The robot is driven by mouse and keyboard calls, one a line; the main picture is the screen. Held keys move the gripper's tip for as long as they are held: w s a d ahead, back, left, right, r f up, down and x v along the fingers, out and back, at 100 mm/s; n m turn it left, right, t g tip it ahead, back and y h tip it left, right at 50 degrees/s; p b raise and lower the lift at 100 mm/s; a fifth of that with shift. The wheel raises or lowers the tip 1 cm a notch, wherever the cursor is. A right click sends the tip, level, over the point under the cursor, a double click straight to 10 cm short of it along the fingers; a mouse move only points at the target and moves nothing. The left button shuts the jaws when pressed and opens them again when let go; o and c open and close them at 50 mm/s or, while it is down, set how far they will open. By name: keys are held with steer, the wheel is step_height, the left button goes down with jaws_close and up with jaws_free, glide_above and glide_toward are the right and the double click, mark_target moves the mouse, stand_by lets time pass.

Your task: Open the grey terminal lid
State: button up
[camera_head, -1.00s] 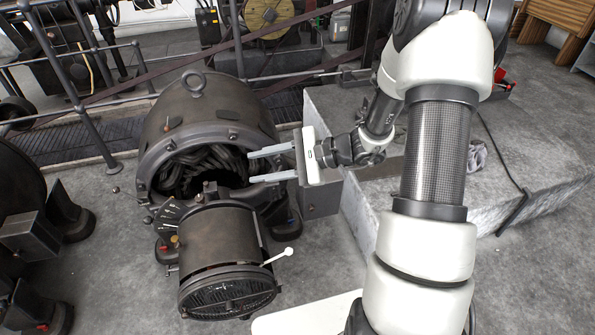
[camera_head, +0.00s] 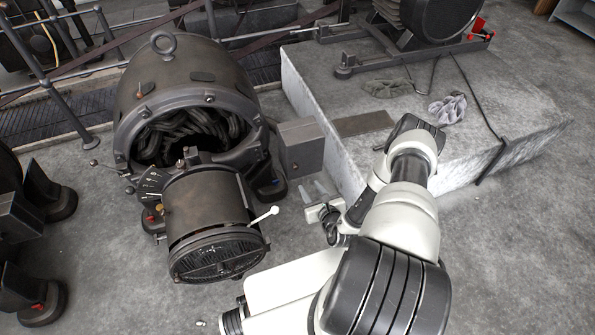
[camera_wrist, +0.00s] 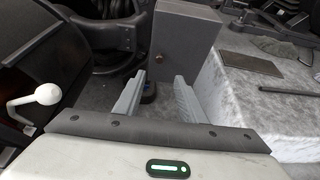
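The grey terminal box (camera_head: 300,148) sits on the right side of the dynamo, and its front looks closed. In the wrist view its flat grey front face, which appears to be the lid (camera_wrist: 178,40), stands straight ahead with a small dark knob (camera_wrist: 158,57) low on its left. My gripper (camera_head: 312,186) is low, in front of and below the box, between the dynamo and the stone plinth. In the wrist view my two fingers (camera_wrist: 160,76) are apart with nothing between them. They appear short of the lid, not touching it.
The dynamo (camera_head: 190,85) has a white-knobbed lever (camera_head: 264,216) sticking out near my gripper's left; it also shows in the wrist view (camera_wrist: 46,95). The stone plinth (camera_head: 340,150) stands close on the right, with a dark plate and cloths on top. Floor is clear in front.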

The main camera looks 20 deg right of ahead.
mark_target(296, 168)
steer(key=b+x, duration=0.4)
steer(key=x, duration=1)
steer(key=shift+w+f, duration=0.2)
steer(key=shift+w, duration=0.15)
jaws_close()
